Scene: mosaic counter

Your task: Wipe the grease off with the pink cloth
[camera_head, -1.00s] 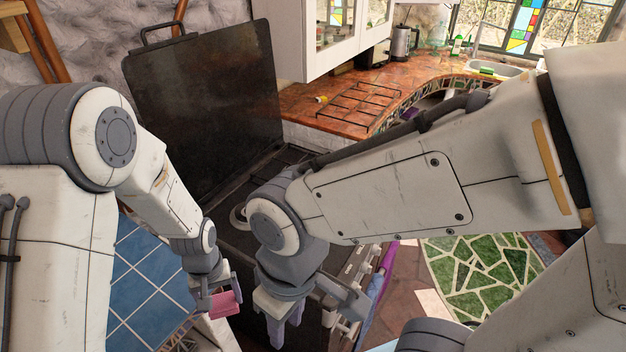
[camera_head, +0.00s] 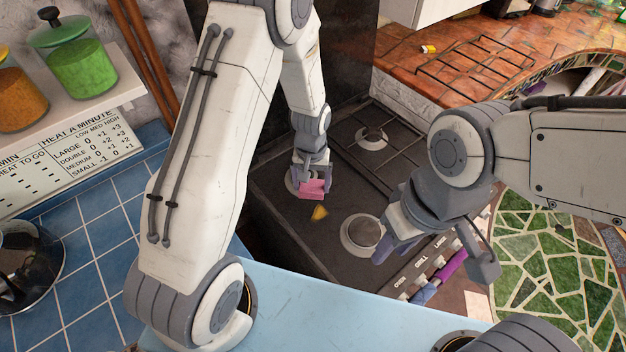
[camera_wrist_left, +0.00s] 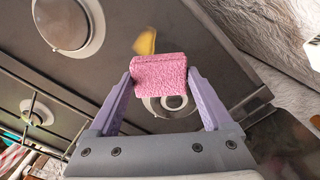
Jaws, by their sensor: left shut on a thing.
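The pink cloth (camera_head: 314,188) is a small thick pad, pinched between the fingertips of my left gripper (camera_head: 313,175). It also shows in the left wrist view (camera_wrist_left: 159,76), with a finger on each side. The grease (camera_head: 319,213) is a small yellow patch on the dark stove top (camera_head: 275,222). It lies just in front of the cloth in the head view and beyond it in the left wrist view (camera_wrist_left: 146,42). I cannot tell whether the cloth touches the stove. My right gripper (camera_head: 387,248) hangs over the stove's right front, with its finger gap unclear.
A round burner (camera_head: 361,235) is close to the grease, and another (camera_head: 371,138) is farther back. The raised dark lid stands behind the stove. Knobs and a purple towel (camera_head: 452,262) line the front. A wire rack (camera_head: 475,65) lies on the orange counter.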

